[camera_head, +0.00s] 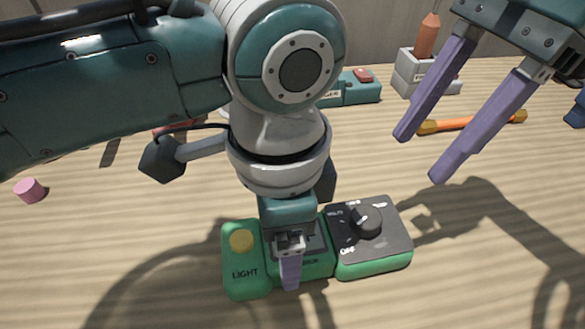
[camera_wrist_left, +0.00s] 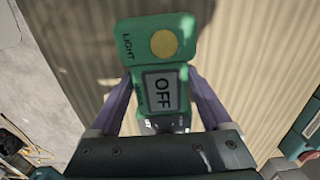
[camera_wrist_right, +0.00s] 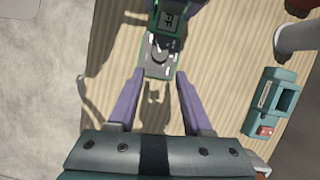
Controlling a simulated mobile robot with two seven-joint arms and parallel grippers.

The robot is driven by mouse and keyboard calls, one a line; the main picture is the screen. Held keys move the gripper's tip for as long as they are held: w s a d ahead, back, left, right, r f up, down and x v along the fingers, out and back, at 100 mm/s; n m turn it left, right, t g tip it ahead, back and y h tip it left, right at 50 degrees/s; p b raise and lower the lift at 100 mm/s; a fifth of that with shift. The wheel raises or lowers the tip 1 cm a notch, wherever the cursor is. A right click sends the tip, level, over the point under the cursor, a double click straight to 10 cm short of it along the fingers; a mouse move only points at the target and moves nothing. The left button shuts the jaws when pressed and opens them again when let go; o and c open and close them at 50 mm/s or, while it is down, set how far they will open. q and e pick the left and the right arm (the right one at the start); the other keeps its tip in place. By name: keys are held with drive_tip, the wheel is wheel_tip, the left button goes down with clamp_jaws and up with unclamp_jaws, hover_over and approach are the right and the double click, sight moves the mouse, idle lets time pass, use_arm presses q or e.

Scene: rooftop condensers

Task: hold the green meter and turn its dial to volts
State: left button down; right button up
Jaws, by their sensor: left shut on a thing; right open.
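The green meter (camera_head: 374,262) lies on the wooden surface in front of me, a yellow button marked LIGHT at its left end. Its black dial (camera_head: 366,221) sits on the dark panel at its right end, with VOLTS and OFF among the labels. The screen reads OFF in the left wrist view (camera_wrist_left: 162,92). My left gripper (camera_head: 288,262) is shut across the meter's middle, one finger on each side, and hides part of the screen in the head view. My right gripper (camera_head: 420,157) is open and empty, above and right of the dial; the dial also shows beyond its fingertips (camera_wrist_right: 157,50).
A teal box with a red button (camera_head: 360,88) and a grey holder with an orange-handled tool (camera_head: 428,38) stand at the back. An orange tool (camera_head: 475,122) lies behind my right gripper. A pink cylinder (camera_head: 30,190) is at far left. The surface right of the meter is clear.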

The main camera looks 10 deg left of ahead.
sight(367, 216)
drive_tip(key=shift+o, duration=1.4)
drive_tip(key=shift+a+n, duration=0.1)
drive_tip(key=shift+n, duration=0.4)
drive_tip(key=shift+o, duration=0.2)
drive_tip(key=n, duration=0.3)
drive_tip(key=shift+s+a+r+n, duration=0.15)
drive_tip(key=shift+a+r+n, duration=0.1)
drive_tip(key=shift+n, duration=0.15)
drive_tip(key=s+a+r+m+t+h, duration=0.1)
drive_tip(key=a+m+h, duration=0.1)
drive_tip(key=m, duration=1.5)
drive_tip(key=s+a+r+m+t+h, duration=0.1)
drive_tip(key=m+h, duration=0.1)
drive_tip(key=m, duration=1.4)
drive_tip(key=f, duration=1.1)
drive_tip(key=shift+w+f, duration=0.2)
